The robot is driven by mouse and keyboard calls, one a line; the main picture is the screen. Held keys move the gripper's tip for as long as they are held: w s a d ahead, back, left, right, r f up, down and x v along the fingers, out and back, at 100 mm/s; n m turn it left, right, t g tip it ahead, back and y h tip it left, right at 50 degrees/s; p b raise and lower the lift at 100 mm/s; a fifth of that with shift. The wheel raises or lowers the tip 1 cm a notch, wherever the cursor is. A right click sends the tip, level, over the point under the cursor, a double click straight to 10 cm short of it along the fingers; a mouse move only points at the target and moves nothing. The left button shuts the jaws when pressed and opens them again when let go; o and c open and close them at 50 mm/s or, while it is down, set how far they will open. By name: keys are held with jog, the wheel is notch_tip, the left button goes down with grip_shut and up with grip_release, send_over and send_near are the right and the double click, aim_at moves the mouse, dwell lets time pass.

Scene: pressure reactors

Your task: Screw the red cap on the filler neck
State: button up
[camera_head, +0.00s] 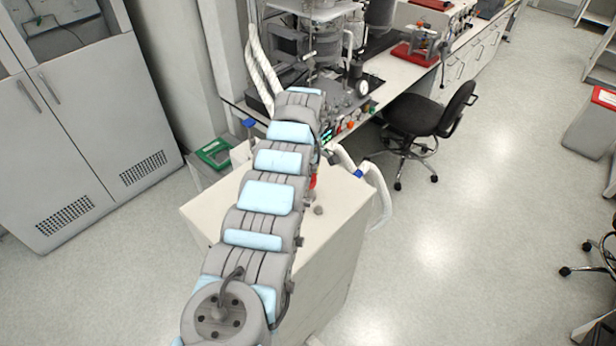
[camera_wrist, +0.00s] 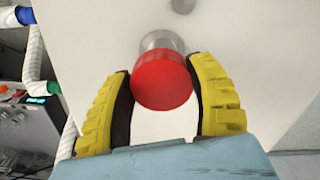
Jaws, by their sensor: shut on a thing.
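The red cap (camera_wrist: 162,80) is between the two yellow-padded fingers of my gripper (camera_wrist: 160,82) in the wrist view, and the gripper is shut on it. A grey metal filler neck (camera_wrist: 160,40) shows just past the cap's upper edge, in line with it. The cap covers part of the neck, so I cannot tell whether they touch or the threads engage. In the head view a small red part (camera_head: 312,181), likely the cap, shows beside my arm above the white cabinet top. My gripper is mostly hidden there by my arm.
The white cabinet (camera_head: 335,225) stands under my arm. A small grey knob (camera_head: 318,210) is on its top, and another metal fitting (camera_wrist: 183,4) shows in the wrist view. White hoses (camera_head: 378,195) hang at its right. A black chair (camera_head: 425,115) stands further right; the floor between is open.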

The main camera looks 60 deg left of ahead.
jog(key=shift+f+b, duration=0.7)
jog(key=shift+f, duration=0.85)
dwell(1.1)
dwell(0.4)
